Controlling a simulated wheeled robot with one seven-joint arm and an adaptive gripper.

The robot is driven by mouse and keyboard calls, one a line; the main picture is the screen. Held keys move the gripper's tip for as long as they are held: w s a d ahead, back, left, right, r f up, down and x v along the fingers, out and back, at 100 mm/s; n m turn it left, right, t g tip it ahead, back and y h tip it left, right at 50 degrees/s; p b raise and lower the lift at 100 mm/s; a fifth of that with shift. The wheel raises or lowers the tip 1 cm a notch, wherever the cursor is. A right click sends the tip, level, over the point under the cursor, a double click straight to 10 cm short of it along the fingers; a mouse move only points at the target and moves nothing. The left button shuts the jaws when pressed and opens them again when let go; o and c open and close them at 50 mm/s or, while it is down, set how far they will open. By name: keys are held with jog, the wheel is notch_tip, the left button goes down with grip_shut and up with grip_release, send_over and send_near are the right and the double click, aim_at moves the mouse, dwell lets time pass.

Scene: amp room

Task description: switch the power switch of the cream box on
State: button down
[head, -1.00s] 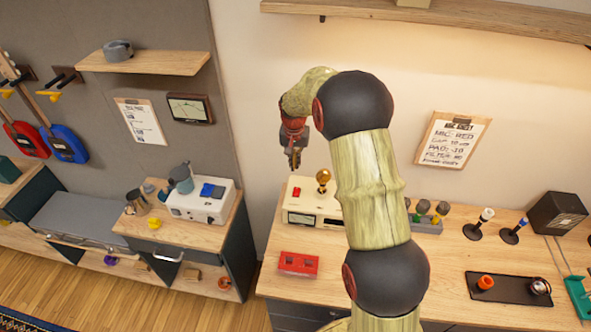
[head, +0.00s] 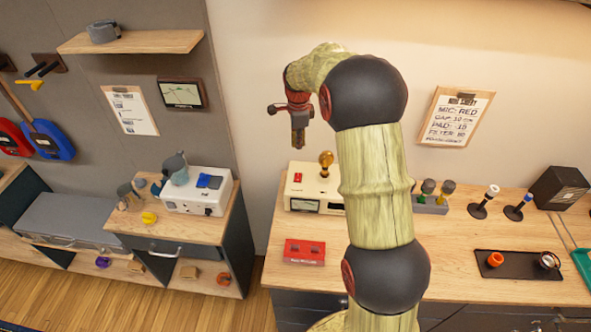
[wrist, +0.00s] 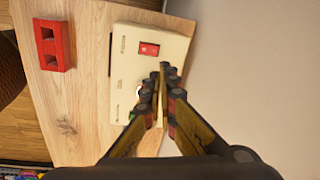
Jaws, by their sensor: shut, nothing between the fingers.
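The cream box (head: 308,190) stands on the wooden bench, against the wall. A red power switch (head: 298,177) is on its top at the left, and a gold knob (head: 326,160) is to the right of it. In the wrist view the cream box (wrist: 124,73) lies beyond the fingers, with the red switch (wrist: 149,49) just past the fingertips and clear of them. My gripper (head: 298,146) is shut and empty, pointing down above the box; it also shows in the wrist view (wrist: 164,70). Which way the switch is set cannot be told. My arm hides the box's right part.
A red block (head: 304,251) with two sockets sits in front of the box on the bench. Right of my arm are several upright knobs, a black tray (head: 520,265) and a dark speaker (head: 560,187). The left counter carries a white box (head: 197,192).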

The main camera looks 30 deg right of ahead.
aim_at(299, 173)
jog(key=shift+s+m, duration=0.15)
jog(key=shift+m, duration=1.25)
jog(key=shift+f, duration=0.1)
jog(key=f, duration=0.4)
jog(key=w+f, duration=0.1)
jog(key=f, duration=0.8)
jog(key=shift+w+d+f, duration=0.2)
jog(key=shift+d+f, duration=0.1)
jog(key=shift+d, duration=0.1)
jog(key=shift+f, duration=0.1)
jog(key=shift+w+d+f+b, duration=0.15)
jog(key=shift+f+b, duration=0.15)
jog(key=shift+f, duration=0.25)
jog(key=shift+r, duration=0.1)
jog(key=shift+s+a+r, duration=0.35)
jog(key=shift+s+a, duration=0.1)
jog(key=shift+s, duration=0.2)
